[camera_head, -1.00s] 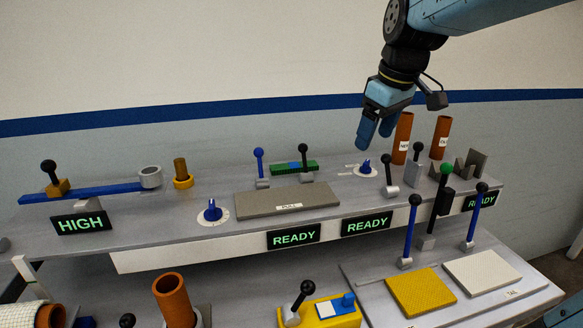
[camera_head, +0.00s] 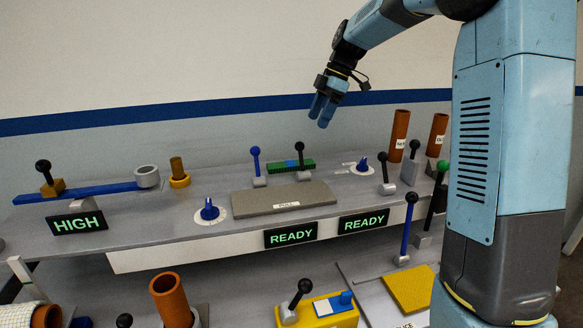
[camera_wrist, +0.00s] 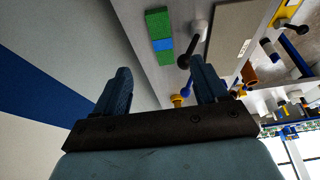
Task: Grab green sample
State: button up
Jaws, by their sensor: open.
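The green sample (camera_head: 276,167) is a flat green bar with a blue band across its middle. It lies at the back of the grey upper shelf, behind the grey PULL plate. In the wrist view the green sample (camera_wrist: 157,21) is at the top, beyond the fingers. My gripper (camera_head: 323,110) is open and empty, in the air above and a little right of the sample. In the wrist view the two fingers of my gripper (camera_wrist: 164,82) stand apart with nothing between them.
A blue-knobbed lever (camera_head: 256,165) and a black-knobbed lever (camera_head: 301,160) stand close by the sample, left and right. The PULL plate (camera_head: 260,203) lies in front. Two orange tubes stand farther right, one of them here (camera_head: 399,135). Space above the shelf is clear.

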aim_at(293, 165)
jog(key=x, duration=1.3)
jog(key=shift+s+a+f, duration=0.1)
jog(key=shift+s+f, duration=0.05)
jog(key=shift+f, duration=0.2)
jog(key=c, duration=1.1)
jog(key=shift+c, duration=0.2)
